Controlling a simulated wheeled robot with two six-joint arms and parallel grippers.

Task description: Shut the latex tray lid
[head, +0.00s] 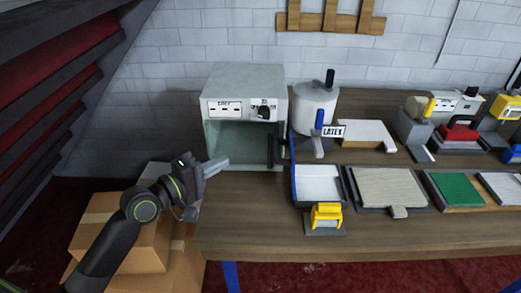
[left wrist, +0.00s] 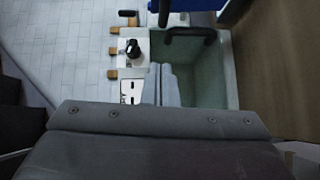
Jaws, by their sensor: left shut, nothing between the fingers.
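The handle also shows in the left wrist view (left wrist: 190,33), with a blue part (left wrist: 231,12) beyond. My left gripper (head: 222,163) is shut and empty, left of the handle and apart from it. It also shows in the left wrist view (left wrist: 164,75). My right gripper is not in view.
A grey box (head: 243,80) with an open front stands behind. A white pot (head: 315,103) labelled LATEX is at the back. A yellow clamp (head: 327,214) sits at the tray's front. A pale board (head: 390,187) lies to the right. Cardboard boxes (head: 120,240) stand left of the bench.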

